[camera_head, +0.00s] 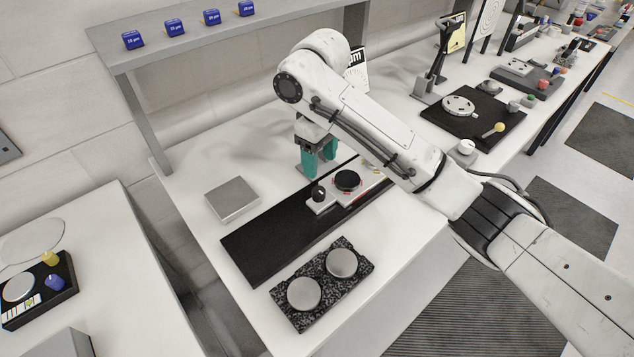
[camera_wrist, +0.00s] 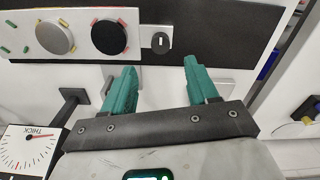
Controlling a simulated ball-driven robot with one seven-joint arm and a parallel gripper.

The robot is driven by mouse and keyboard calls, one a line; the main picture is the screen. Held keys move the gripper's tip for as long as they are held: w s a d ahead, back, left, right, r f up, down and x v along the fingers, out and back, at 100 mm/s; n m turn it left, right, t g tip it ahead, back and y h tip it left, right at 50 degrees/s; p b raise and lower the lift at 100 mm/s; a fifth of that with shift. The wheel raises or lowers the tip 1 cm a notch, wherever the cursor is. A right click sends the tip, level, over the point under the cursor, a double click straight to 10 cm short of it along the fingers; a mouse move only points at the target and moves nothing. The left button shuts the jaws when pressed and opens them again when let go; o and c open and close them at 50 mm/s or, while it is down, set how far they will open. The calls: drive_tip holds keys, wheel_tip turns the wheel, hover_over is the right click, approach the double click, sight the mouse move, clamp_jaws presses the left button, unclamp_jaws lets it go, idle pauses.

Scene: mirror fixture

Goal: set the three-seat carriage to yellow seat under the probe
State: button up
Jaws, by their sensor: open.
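The carriage (camera_head: 322,207) is a white plate on a black track. In the wrist view the carriage (camera_wrist: 82,16) shows a black disc (camera_wrist: 109,37) in the red-marked seat and a silver disc (camera_wrist: 55,37) in the yellow-marked seat. Green marks (camera_wrist: 26,49) show at the left edge. A dark knob (camera_head: 318,193) stands on the carriage's near end; it also shows in the wrist view (camera_wrist: 159,42). My gripper (camera_head: 319,162) is open and empty, beside the carriage near the knob; its teal fingers (camera_wrist: 161,78) are spread apart. I cannot see the probe tip or which seat is under it.
A dial gauge (camera_wrist: 28,150) marked THICK stands near my gripper, by a dark post (camera_wrist: 66,112). A granite block (camera_head: 322,282) with two silver discs lies in front of the track (camera_head: 265,248). A grey plate (camera_head: 231,199) lies left. A shelf (camera_head: 215,32) spans above.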

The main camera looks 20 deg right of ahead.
sight(319, 191)
wheel_tip(319, 191, down, 10)
drive_tip(key=shift+r, duration=0.25)
drive_tip(key=shift+c, duration=0.4)
clamp_jaws()
idle(0.3)
